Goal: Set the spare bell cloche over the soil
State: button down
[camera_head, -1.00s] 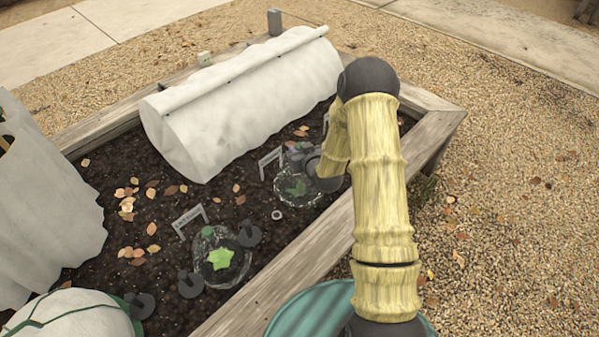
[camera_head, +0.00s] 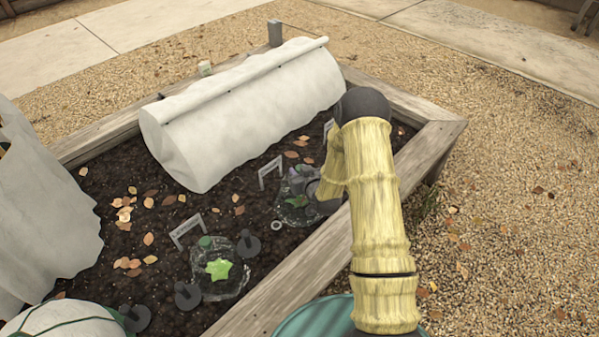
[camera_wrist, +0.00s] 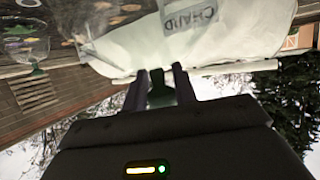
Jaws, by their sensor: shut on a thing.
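My gripper (camera_head: 313,192) is low over the right part of the soil (camera_head: 238,210), partly hidden behind my arm. It is shut on the dark green knob of the spare bell cloche (camera_wrist: 160,93), which sits between the fingers in the wrist view. The clear cloche (camera_head: 292,213) shows below my gripper in the head view, with a green plant visible through it. I cannot tell whether its rim touches the soil. Another clear cloche (camera_head: 222,288) with a green knob stands to the left over a bright green plant; it seems to show in the wrist view too (camera_wrist: 22,47).
A white fleece tunnel (camera_head: 245,115) lies behind. White label frames (camera_head: 188,228) stand behind both cloches. Several dark grey pegs (camera_head: 248,245) stick up around the left cloche. A small pale ring (camera_head: 276,225) lies on the soil. The wooden bed edge (camera_head: 285,285) runs in front.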

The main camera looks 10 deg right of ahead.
jog(key=c, duration=1.1)
grip_release()
jog(key=shift+f, duration=0.1)
jog(key=shift+s+r, duration=0.15)
jog(key=shift+r, duration=0.05)
jog(key=p+v, duration=0.2)
jog(key=v, duration=0.9)
jog(key=shift+s, duration=0.35)
jog(key=shift+r, duration=0.2)
